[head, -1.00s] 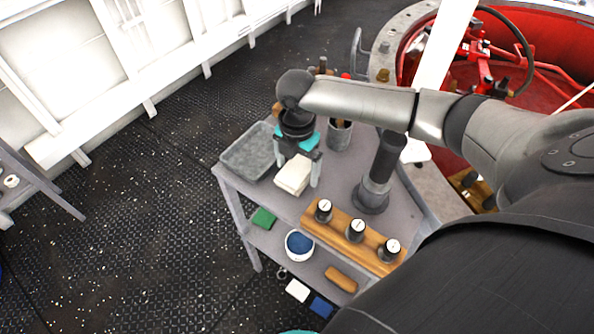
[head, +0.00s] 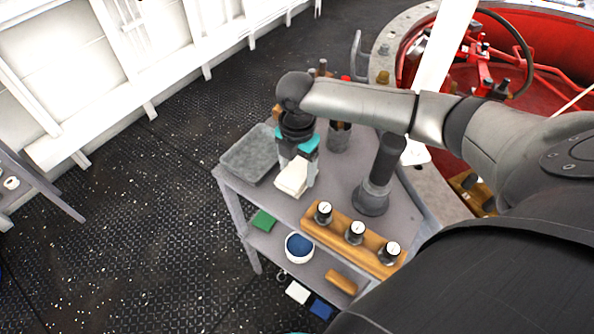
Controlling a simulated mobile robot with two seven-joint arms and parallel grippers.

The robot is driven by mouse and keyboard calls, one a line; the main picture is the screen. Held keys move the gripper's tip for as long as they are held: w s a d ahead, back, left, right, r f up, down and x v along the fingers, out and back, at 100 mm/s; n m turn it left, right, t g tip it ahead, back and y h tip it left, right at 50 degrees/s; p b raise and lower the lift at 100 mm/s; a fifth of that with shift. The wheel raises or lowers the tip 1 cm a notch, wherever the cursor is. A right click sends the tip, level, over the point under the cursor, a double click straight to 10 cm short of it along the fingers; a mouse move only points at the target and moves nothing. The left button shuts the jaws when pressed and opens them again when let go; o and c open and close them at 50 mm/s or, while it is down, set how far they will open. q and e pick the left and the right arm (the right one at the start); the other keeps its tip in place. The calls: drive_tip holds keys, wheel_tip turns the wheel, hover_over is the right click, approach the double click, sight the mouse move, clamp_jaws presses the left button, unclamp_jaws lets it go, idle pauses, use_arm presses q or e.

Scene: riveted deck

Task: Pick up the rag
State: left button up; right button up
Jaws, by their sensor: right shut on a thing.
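The rag (head: 292,178) is a cream-white, folded, block-like cloth at the left part of the grey cart top. My right gripper (head: 295,173) comes down over it from above, its fingers closed in on the rag's sides. The rag is at or just above the cart top; I cannot tell whether it touches. The gripper hides the rag's far end. My left gripper is out of view.
A grey tray (head: 233,165) stands left of the rag. A wooden block with black-and-white knobs (head: 340,232) lies in front, to the right. A dark upright cylinder (head: 379,178) and a grey cup (head: 339,143) stand farther right. The lower shelf holds a blue-filled bowl (head: 286,247).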

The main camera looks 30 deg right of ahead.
sight(296, 173)
drive_tip(key=shift+r, duration=0.15)
wheel_tip(296, 173, up, 20)
drive_tip(key=p, duration=0.4)
drive_tip(key=o, duration=0.8)
drive_tip(key=shift+a, duration=0.1)
drive_tip(key=c, duration=0.6)
